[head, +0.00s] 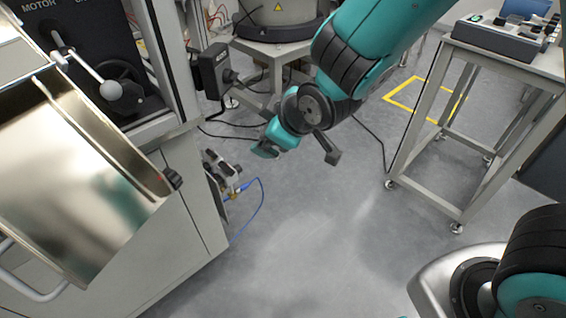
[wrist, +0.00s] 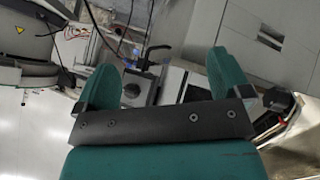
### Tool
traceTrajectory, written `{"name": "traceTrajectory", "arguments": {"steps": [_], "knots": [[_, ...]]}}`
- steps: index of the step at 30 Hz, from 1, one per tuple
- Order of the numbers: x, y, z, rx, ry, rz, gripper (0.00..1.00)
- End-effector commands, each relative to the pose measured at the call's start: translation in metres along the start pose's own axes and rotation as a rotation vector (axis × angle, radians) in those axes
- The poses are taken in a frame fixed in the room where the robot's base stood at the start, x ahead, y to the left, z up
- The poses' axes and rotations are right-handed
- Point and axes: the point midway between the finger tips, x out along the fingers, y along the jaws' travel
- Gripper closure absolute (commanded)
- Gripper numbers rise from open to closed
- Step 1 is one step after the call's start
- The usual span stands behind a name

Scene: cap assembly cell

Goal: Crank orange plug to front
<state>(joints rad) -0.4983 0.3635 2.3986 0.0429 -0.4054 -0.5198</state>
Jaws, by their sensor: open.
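My gripper (head: 272,148) hangs over the floor in the middle of the head view, to the right of the machine cabinet. In the wrist view my gripper (wrist: 164,72) shows two teal fingers spread wide with nothing between them. No orange plug can be made out in either view. A crank-like lever with a pale ball end (head: 110,90) sits on the dark motor panel at the upper left, well away from my gripper. A dark box with a round knob (wrist: 139,89) shows beyond the fingers in the wrist view; it also appears in the head view (head: 211,70).
A metal cabinet with a sloped steel cover (head: 75,190) fills the left. A small fitting with a blue hose (head: 228,180) sticks out from its side. A wheeled table (head: 478,55) stands at the right. The floor (head: 300,235) between is clear.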

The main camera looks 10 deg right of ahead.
Motion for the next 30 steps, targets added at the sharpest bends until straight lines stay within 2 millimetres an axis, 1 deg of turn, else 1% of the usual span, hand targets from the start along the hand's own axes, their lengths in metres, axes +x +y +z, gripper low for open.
{"name": "traceTrajectory", "arguments": {"steps": [1, 3, 9, 15, 30], "knots": [[0.002, -0.006, 0.01, 0.041, -0.015, -0.023, 0.04], [-0.003, -0.012, 0.016, 0.09, -0.038, -0.058, 0.04], [-0.014, -0.024, 0.027, 0.173, -0.083, -0.123, 0.04], [-0.018, -0.026, 0.029, 0.193, -0.095, -0.139, 0.04], [-0.018, -0.026, 0.028, 0.191, -0.095, -0.137, 0.04]]}}
